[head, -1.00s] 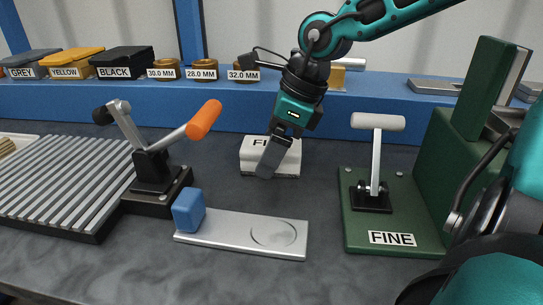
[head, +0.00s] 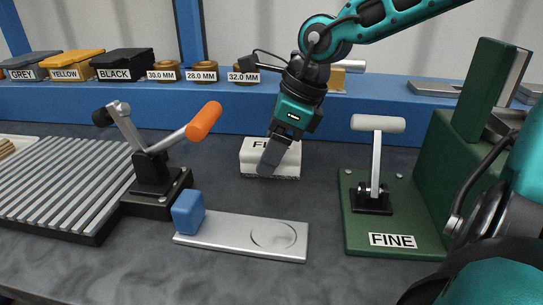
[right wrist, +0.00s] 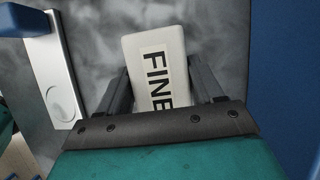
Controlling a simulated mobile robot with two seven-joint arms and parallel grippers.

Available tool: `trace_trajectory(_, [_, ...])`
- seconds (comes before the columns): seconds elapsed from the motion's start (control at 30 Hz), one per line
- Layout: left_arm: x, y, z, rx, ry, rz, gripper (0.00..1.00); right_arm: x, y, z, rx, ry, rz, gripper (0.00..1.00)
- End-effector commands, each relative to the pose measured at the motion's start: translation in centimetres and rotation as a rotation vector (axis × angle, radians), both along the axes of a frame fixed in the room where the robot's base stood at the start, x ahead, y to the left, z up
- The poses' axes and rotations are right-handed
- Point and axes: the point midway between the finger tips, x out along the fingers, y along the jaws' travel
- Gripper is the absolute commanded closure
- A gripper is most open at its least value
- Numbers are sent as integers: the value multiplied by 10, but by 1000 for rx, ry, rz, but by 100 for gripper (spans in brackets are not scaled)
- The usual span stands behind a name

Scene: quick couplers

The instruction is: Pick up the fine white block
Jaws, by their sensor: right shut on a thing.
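The fine white block (head: 256,160) is a white block with a black-lettered FINE label on top. It is at the middle of the dark table, in front of the blue ledge. My right gripper (head: 270,164) comes down over it from above and hides part of the label. In the right wrist view the block (right wrist: 156,48) lies between the two fingers of my right gripper (right wrist: 158,84), which is shut on it. I cannot tell whether the block touches the table. My left gripper is not in view.
A metal plate (head: 232,238) with a blue cube (head: 188,212) lies in front. A green stand (head: 400,222) labelled FINE with a white-handled lever stands right. A ribbed board (head: 62,190) and an orange-handled clamp (head: 150,165) stand left. Labelled boxes and rings line the blue ledge (head: 215,112).

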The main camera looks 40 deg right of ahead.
Motion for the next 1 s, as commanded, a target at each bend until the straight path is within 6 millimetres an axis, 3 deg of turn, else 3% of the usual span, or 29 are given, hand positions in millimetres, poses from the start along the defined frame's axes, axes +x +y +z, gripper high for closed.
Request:
trace_trajectory(0.37, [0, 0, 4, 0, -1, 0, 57, 0, 0, 3, -1, -1, 0, 71])
trace_trajectory(0.53, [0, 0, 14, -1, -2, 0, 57, 1, 0, 13, 0, -4, 0, 71])
trace_trajectory(0.67, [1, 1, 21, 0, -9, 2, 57, 1, 0, 38, 1, -7, -1, 71])
trace_trajectory(1.0, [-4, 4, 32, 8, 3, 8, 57, 1, 0, 124, 0, -6, -1, 71])
